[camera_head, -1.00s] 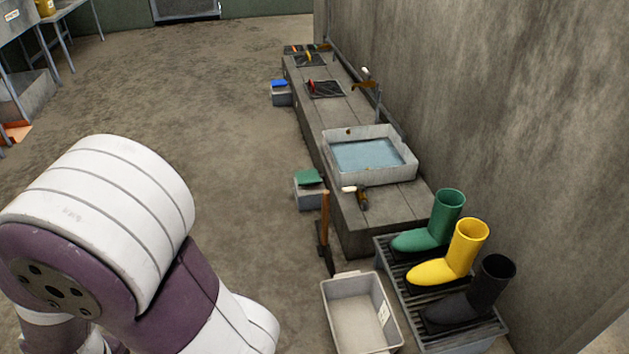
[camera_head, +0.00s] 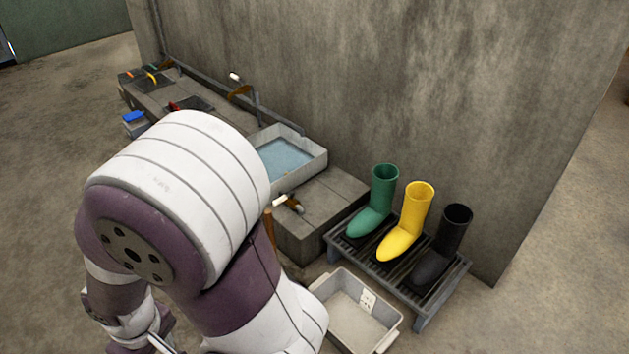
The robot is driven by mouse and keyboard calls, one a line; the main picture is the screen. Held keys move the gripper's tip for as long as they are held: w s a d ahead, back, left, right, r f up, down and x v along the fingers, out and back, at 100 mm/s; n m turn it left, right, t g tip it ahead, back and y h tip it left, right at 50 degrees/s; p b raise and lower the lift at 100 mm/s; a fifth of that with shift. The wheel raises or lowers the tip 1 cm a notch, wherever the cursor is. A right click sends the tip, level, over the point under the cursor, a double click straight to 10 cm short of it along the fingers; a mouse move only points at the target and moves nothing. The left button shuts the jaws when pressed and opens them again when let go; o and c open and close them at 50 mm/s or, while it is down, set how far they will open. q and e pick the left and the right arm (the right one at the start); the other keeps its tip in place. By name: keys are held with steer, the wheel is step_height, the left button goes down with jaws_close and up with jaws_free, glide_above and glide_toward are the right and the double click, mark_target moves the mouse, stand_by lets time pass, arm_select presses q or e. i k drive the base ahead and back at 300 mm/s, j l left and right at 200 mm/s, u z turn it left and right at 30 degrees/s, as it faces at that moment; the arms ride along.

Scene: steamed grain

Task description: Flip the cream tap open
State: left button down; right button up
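A cream-white handle (camera_head: 234,77) sits on a brown tap on the wall pipe, behind the water basin (camera_head: 316,163). A second cream-handled fitting (camera_head: 281,201) with brown and grey parts lies low on the bench just in front of the basin. At this size I cannot tell which is the cream tap or how either lever is set. One of my arms fills the lower left, well short of both. I see no gripper fingertips; only arm links and some metal parts show at the bottom left edge.
Green (camera_head: 377,200), yellow (camera_head: 408,222) and black boots (camera_head: 443,246) stand on a slatted rack (camera_head: 433,306) at the right. A grey tub (camera_head: 394,338) is in front. A concrete bench (camera_head: 336,196) runs along the wall. Open floor (camera_head: 560,270) lies right of the wall corner.

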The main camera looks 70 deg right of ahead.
mark_target(291, 193)
steer(key=i+l+z, duration=0.15)
steer(key=i+z, duration=0.65)
steer(key=i+j+z, duration=0.15)
steer(key=i+z, duration=0.25)
steer(key=i+j+z, duration=0.25)
steer(key=i+z, duration=0.15)
steer(key=i+l+z, duration=0.1)
steer(key=z, duration=0.35)
steer(key=i+z, duration=0.25)
steer(key=z, duration=0.2)
steer(key=i+z, duration=0.2)
steer(key=z, duration=0.25)
steer(key=i+j+z, duration=0.1)
steer(key=z, duration=0.3)
steer(key=i+j+z, duration=0.15)
steer(key=z, duration=0.3)
steer(key=i+j+z, duration=0.2)
steer(key=z, duration=0.25)
